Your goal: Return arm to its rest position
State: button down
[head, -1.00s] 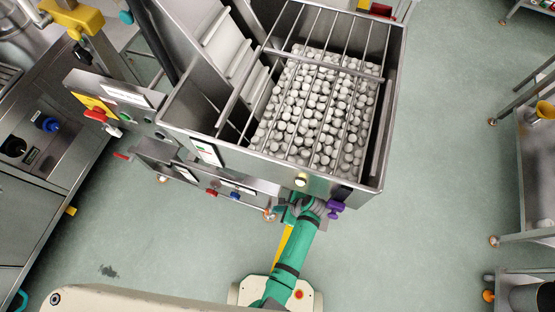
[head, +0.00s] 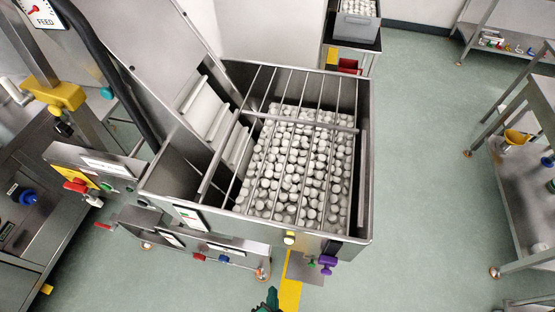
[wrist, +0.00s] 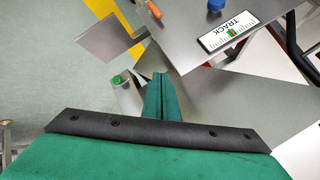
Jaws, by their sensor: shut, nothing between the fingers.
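My green gripper (wrist: 160,90) is in the middle of the wrist view. Its two fingers lie together with nothing between them. In the head view only a small green part of my arm (head: 270,300) shows at the bottom edge, in front of the cap elevator. The cap elevator's steel hopper (head: 366,130) holds many pale caps (head: 290,170) under a barred grid. No contact between my gripper and the machine can be made out.
A purple knob (head: 327,262) and a yellow floor strip (head: 290,292) are at the hopper's front. Steel shelving (head: 520,170) stands at right. The floor between is clear.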

jog(key=s+r+n+t, duration=0.1)
jog(key=r+n+t, duration=0.1)
jog(key=r, duration=0.6)
jog(key=s+d+r+n+t, duration=0.1)
jog(key=r+n, duration=0.3)
jog(key=r, duration=0.4)
jog(key=s+r+n+t, duration=0.3)
jog(key=r, duration=0.5)
jog(key=shift+d+r, duration=0.25)
jog(key=shift+r, duration=0.05)
